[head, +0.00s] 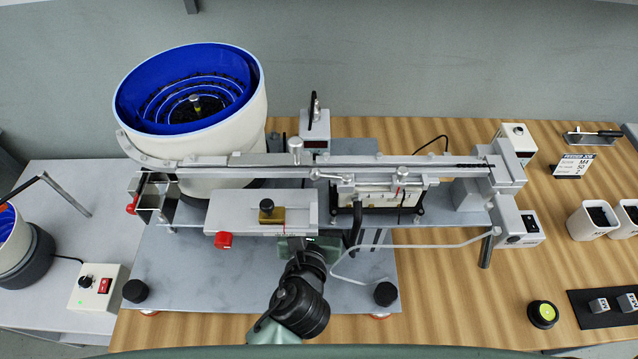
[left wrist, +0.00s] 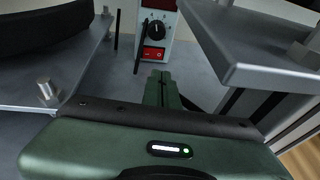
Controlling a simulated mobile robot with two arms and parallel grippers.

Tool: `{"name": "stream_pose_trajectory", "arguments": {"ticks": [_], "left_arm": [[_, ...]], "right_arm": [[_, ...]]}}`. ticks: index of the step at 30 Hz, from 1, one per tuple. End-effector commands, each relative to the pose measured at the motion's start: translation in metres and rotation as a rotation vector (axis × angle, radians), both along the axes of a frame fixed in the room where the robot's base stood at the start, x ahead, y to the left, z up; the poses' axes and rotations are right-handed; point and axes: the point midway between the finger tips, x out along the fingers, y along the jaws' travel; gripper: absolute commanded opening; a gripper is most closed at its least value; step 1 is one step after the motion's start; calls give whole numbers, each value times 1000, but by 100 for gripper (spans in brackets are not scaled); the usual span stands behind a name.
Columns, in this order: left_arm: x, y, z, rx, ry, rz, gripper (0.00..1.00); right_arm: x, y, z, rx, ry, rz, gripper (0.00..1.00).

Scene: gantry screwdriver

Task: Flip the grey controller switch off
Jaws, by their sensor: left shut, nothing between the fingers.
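The grey controller (head: 315,131) stands at the back of the metal plate, behind the long rail, with a small red display. In the left wrist view the controller (left wrist: 174,31) faces me, with a black knob and a red rocker switch (left wrist: 153,53) below it. I cannot tell the rocker's position. My left gripper (left wrist: 161,76) is shut and empty, its fingertips just below and in front of the switch; I cannot tell whether they touch. In the head view the left arm reaches under the rail assembly, which hides the fingers. My right gripper is not in view.
A large white bowl feeder (head: 190,95) stands at back left. The rail (head: 400,160) and a flat plate (head: 250,207) overhang my arm. A second controller (head: 97,285) with a red switch sits on the left side table.

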Motion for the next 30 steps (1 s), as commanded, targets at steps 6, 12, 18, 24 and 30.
{"name": "stream_pose_trajectory", "arguments": {"ticks": [6,12,18,24,30], "left_arm": [[-42,5,-2,1,2,0,0],[-58,7,0,0,0,0,0],[-59,7,0,0,-1,1,0],[-59,7,0,0,0,1,0],[-59,7,0,0,0,1,0]], "right_arm": [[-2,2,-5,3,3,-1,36],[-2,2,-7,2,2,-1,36],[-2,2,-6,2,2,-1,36],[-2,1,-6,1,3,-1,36],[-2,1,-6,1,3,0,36]]}}
